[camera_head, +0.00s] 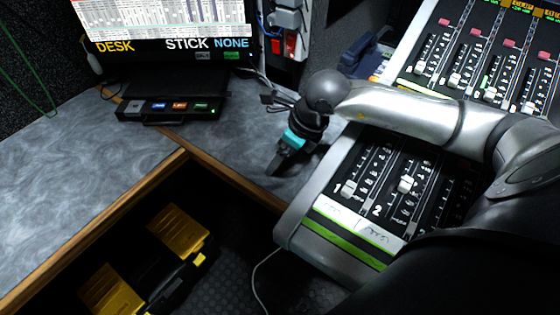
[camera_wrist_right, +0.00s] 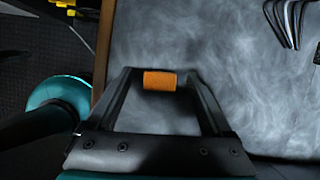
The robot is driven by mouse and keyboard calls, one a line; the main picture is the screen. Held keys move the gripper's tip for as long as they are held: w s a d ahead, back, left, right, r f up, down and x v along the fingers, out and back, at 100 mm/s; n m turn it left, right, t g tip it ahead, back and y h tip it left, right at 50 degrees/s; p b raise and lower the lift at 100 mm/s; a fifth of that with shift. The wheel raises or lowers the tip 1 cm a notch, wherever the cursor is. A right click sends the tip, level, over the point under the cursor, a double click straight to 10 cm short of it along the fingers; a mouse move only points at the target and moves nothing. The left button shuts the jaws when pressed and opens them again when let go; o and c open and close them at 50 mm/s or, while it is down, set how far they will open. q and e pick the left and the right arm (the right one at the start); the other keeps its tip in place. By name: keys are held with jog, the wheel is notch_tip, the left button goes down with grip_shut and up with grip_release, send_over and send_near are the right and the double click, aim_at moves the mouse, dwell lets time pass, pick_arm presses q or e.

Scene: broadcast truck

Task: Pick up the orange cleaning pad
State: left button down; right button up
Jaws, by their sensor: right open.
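The orange cleaning pad (camera_wrist_right: 160,81) is a small orange block on the grey marbled desk, seen in the right wrist view. It lies between the tips of my right gripper (camera_wrist_right: 160,74), with a finger close on each side. Contact with the fingers cannot be told. The right gripper also shows in the head view (camera_head: 276,171), pointing down at the desk beside the mixing console. The pad cannot be made out in the head view. My left gripper is not in view.
A mixing console (camera_head: 352,237) with faders stands close right of my right gripper. A black box with lit buttons (camera_head: 170,106) sits on the desk (camera_head: 75,160) below a monitor (camera_head: 165,25). Yellow-and-black cases (camera_head: 180,232) lie below the wooden desk edge. The left desk is clear.

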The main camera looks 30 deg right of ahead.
jog(key=shift+f, duration=0.15)
jog(key=shift+c, duration=0.2)
grip_shut()
dwell(0.5)
